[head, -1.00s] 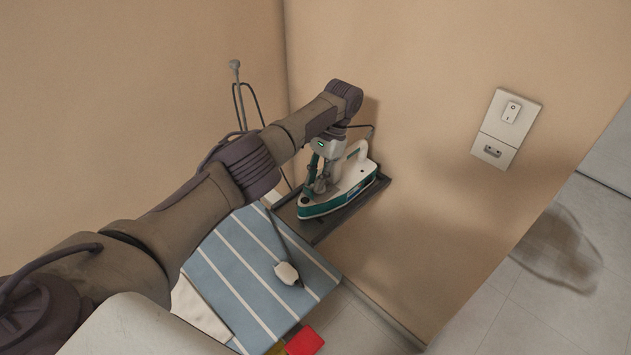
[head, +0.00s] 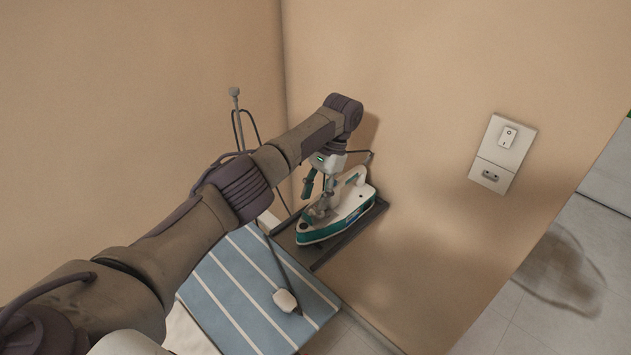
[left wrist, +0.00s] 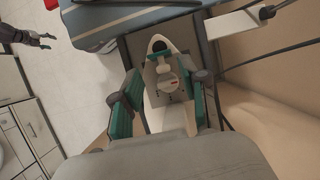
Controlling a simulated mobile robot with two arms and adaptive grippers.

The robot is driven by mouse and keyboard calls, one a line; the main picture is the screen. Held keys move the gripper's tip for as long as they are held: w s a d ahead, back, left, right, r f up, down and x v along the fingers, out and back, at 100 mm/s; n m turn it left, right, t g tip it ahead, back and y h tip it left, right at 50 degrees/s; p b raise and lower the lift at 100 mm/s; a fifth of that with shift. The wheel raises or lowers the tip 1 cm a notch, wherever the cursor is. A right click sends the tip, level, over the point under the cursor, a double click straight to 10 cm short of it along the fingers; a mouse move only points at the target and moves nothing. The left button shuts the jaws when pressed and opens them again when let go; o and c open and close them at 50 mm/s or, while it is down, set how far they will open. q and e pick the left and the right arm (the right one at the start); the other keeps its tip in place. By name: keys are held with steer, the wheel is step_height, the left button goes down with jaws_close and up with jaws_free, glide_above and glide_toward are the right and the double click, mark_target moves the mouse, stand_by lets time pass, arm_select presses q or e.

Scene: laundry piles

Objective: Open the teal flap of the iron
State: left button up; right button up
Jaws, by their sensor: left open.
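The white and teal iron (head: 357,203) rests on a dark tray (head: 320,254) at the end of the striped ironing board. My left gripper (head: 317,196) is open above the iron's front part, its fingers apart. In the left wrist view the iron's white nose (left wrist: 158,44) points away, between the open teal-backed fingers of the left gripper (left wrist: 164,103). A small teal part (left wrist: 161,48), perhaps the flap, shows near the nose; I cannot tell its angle. A dark gripper, seemingly my right one (left wrist: 36,38), shows at the left edge, far from the iron.
The blue striped ironing board (head: 255,285) lies in front of the tray, with a white plug-like piece (head: 285,300) on it. Tan walls stand close behind and to the right of the iron. A switch plate (head: 502,153) is on the right wall. A thin cable stand (head: 238,120) is behind.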

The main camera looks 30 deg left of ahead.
arm_select(q)
step_height(320, 180, up, 7)
stand_by(0.3)
steer(key=shift+f, duration=0.15)
stand_by(0.4)
